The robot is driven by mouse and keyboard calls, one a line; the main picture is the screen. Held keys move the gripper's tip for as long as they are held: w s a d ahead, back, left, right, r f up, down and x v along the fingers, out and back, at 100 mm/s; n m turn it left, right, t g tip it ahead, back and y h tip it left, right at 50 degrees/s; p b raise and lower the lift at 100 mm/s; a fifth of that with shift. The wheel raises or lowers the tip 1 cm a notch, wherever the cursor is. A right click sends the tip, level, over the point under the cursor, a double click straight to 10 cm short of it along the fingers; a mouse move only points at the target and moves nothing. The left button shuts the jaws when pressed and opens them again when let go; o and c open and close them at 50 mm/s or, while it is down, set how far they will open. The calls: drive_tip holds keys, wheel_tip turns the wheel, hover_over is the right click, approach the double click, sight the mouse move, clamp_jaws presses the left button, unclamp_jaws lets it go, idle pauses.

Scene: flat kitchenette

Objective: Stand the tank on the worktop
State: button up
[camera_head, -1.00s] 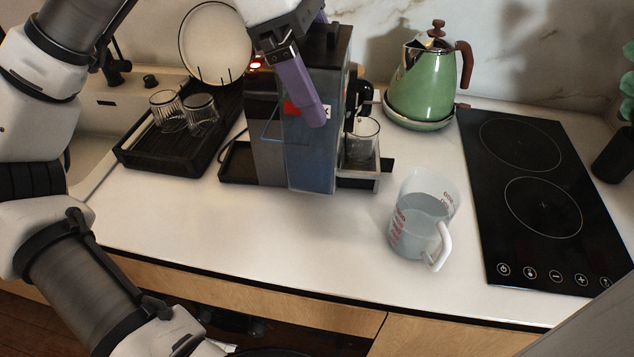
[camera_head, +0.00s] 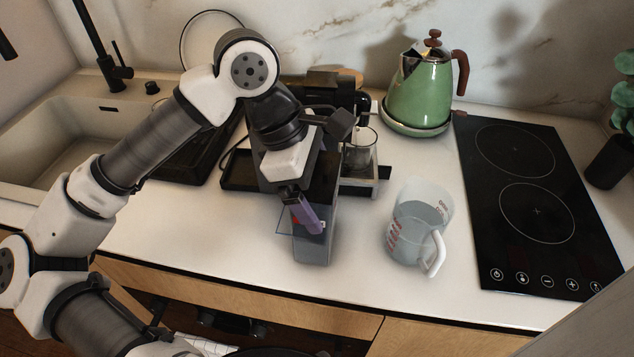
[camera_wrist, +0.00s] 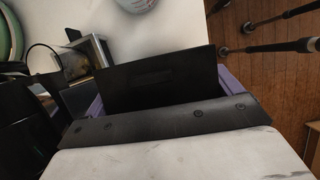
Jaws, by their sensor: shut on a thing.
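The tank (camera_head: 314,248) is a tall, narrow, see-through grey box with a dark top, in front of the coffee machine (camera_head: 350,95) in the head view. My gripper (camera_head: 307,216), with purple fingers, is shut on the tank from above. In the wrist view the tank's dark top (camera_wrist: 160,82) fills the middle, between the purple fingers. The tank looks upright, over the front part of the worktop (camera_head: 200,245). I cannot tell whether its base touches the worktop. My arm hides much of the coffee machine.
A measuring jug (camera_head: 415,228) of clear liquid stands just right of the tank. A green kettle (camera_head: 418,95) and a black hob (camera_head: 535,200) are farther right. A glass (camera_head: 360,150) stands on the machine's tray. The worktop left of the tank is clear; its front edge is close.

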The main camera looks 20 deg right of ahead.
drive_tip(key=shift+f+b, duration=0.25)
drive_tip(key=shift+b, duration=0.05)
drive_tip(key=o, duration=1.6)
drive_tip(key=shift+r, duration=0.1)
drive_tip(key=shift+r+p, duration=0.2)
drive_tip(key=shift+p, duration=0.2)
drive_tip(key=shift+w+a+r, duration=0.15)
drive_tip(key=shift+r, duration=0.15)
drive_tip(key=b+v, duration=0.2)
drive_tip(key=v, duration=0.9)
drive_tip(key=shift+r, duration=0.15)
